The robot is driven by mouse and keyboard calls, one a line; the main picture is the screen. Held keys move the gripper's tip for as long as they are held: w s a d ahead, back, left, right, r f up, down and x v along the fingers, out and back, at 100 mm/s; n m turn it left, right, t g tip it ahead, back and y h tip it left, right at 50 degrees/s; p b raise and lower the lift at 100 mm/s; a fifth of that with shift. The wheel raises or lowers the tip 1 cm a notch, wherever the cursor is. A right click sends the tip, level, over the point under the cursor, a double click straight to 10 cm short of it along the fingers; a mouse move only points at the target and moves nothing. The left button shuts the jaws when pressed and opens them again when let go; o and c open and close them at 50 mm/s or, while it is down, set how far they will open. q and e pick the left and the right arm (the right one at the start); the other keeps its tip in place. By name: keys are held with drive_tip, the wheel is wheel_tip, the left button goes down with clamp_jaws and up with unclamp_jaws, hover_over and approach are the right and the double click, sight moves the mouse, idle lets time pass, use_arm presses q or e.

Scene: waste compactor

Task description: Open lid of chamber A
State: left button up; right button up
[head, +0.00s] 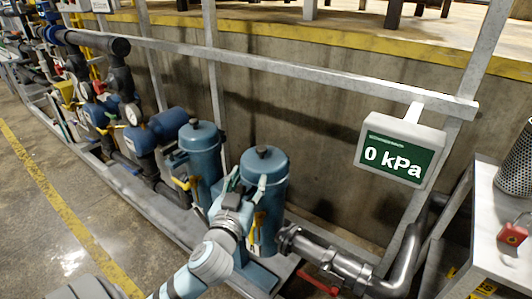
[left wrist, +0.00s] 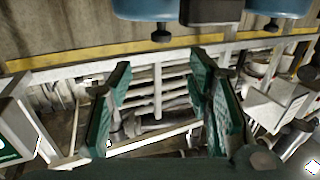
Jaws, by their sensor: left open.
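Two blue cylindrical chambers stand side by side in the head view, a left one (head: 200,150) and a right one (head: 264,165). Each has a rounded top with a dark knob, and both tops look closed. I cannot read which is chamber A. My left gripper (head: 246,182) is open in front of the right cylinder and hides part of its side; contact cannot be told. In the left wrist view its two green fingers (left wrist: 159,72) are spread with nothing between them. Two blue bodies (left wrist: 145,9) with dark knobs show at that view's top edge. My right gripper is out of view.
A sign (head: 400,154) reading "0 kPa" hangs on the grey rail at right. A grey pipe (head: 330,262) with a red handle runs low beside the cylinders. A table (head: 492,240) with a mesh cup (head: 517,168) stands far right. The floor at left is clear.

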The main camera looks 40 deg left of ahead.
sight(260, 152)
use_arm(q)
drive_tip(key=x, duration=0.4)
drive_tip(key=shift+a+r, duration=0.15)
drive_tip(key=b+x, duration=0.1)
drive_tip(key=x, duration=0.6)
drive_tip(key=shift+w, duration=0.25)
drive_tip(key=shift+w+a, duration=0.25)
drive_tip(key=shift+w, duration=0.35)
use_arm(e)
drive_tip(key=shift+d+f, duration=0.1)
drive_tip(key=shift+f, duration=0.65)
use_arm(q)
clamp_jaws()
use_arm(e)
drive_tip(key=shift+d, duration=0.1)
